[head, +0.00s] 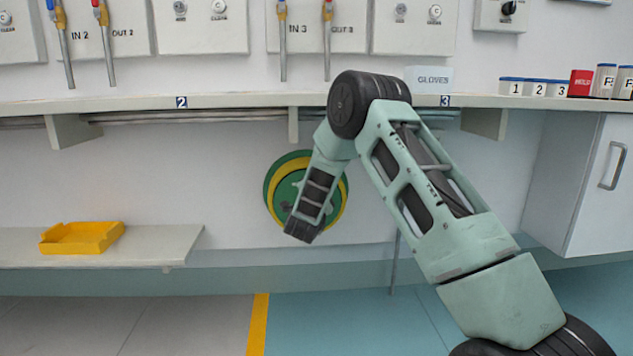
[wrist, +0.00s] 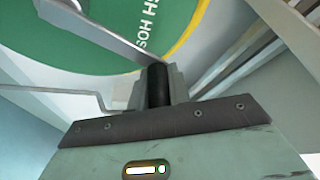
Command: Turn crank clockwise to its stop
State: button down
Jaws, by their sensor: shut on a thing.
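A green hose reel disc (head: 281,172) with a yellow ring is mounted on the wall below the shelf; my forearm hides much of it in the head view. In the wrist view the green disc (wrist: 60,45) fills the upper left, with part of its white lettering showing. A grey crank arm (wrist: 100,32) runs from the upper left down to a black handle (wrist: 158,86). My gripper (wrist: 157,92) is shut on that handle, one finger on each side. The gripper and the handle are hidden by my arm in the head view.
A long shelf (head: 230,101) runs above the reel, with pipes under it. A yellow tray (head: 82,237) sits on a low shelf (head: 185,245) at left. A white cabinet (head: 578,190) stands at right. In the wrist view, a thin grey rod (wrist: 50,92) passes left of the gripper.

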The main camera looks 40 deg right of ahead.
jog(key=shift+s+d+f+m, duration=0.35)
jog(key=shift+d+f+m, duration=0.05)
jog(key=shift+m, duration=0.4)
jog(key=shift+g, duration=0.3)
jog(key=c, duration=1.3)
grip_release()
jog(key=p+v, duration=0.5)
jog(key=v, duration=1.2)
jog(key=shift+s, duration=0.2)
jog(key=shift+a, duration=0.1)
